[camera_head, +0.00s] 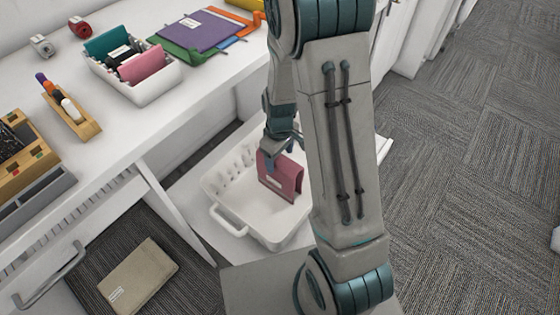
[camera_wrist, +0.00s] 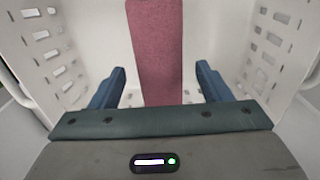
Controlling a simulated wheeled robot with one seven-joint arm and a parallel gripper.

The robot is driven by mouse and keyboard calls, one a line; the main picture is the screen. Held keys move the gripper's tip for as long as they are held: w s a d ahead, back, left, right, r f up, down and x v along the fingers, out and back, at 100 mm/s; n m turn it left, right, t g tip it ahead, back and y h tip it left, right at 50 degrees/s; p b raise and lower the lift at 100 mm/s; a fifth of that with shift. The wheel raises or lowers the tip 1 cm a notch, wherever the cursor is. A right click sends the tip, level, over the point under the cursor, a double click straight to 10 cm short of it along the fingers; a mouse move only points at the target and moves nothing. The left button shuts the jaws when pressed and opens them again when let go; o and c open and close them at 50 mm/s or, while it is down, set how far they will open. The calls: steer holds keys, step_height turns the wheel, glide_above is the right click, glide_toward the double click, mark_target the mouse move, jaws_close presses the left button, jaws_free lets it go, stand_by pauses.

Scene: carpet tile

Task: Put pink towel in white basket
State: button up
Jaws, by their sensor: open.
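A dusky pink folded towel (camera_head: 284,179) with a pale label stands inside the white basket (camera_head: 236,218) in the head view. In the wrist view the towel (camera_wrist: 156,45) shows as a long pink strip inside the basket (camera_wrist: 268,60), between my fingers. My gripper (camera_head: 271,166) is over the basket at the towel's upper left edge. In the wrist view my gripper (camera_wrist: 160,88) is open, with a gap between each finger and the towel. My arm hides part of the basket's right side.
A white desk (camera_head: 130,128) stands at the left, bearing a white bin (camera_head: 150,89) with a teal and a pink folded item, a wooden tray (camera_head: 75,117), and coloured folders (camera_head: 205,32). A beige folded item (camera_head: 138,277) lies on the floor. Carpet at the right is clear.

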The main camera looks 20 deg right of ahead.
step_height(320, 180, up, 7)
steer(key=shift+p, duration=0.55)
steer(key=s+r+m+t, duration=0.1)
steer(key=s+r+m, duration=0.6)
steer(key=s+r, duration=0.7)
steer(key=shift+s+d+r+t, duration=0.35)
steer(key=shift+d+r+t, duration=0.05)
